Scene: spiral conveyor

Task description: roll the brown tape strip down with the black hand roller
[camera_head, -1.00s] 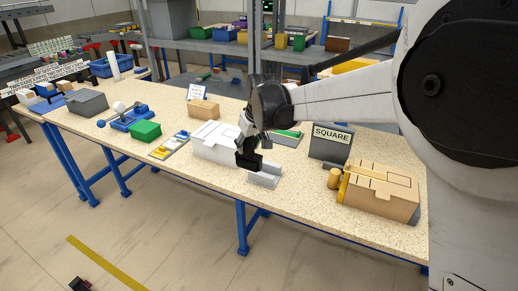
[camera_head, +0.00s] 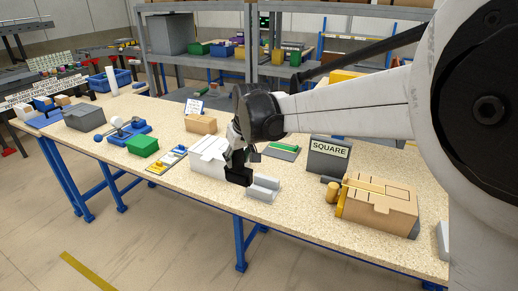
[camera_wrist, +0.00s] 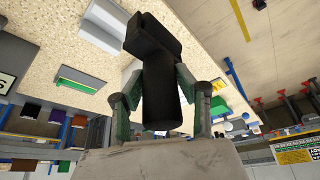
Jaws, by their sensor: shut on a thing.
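The black hand roller (camera_head: 238,175) is in my gripper (camera_head: 240,153), held by the white box and the grey holder on the bench. In the wrist view the black roller (camera_wrist: 150,60) sits between the two fingers of my gripper (camera_wrist: 157,82), which are shut on it. A brown carton (camera_head: 382,206) lies on the bench at the right, well apart from my gripper. I cannot clearly tell the brown tape strip from the carton's brown top.
A white box (camera_head: 207,156) and a grey holder (camera_head: 263,190) stand close to the roller. The grey SQUARE sign (camera_head: 329,155) stands between my gripper and the carton, towards the back.

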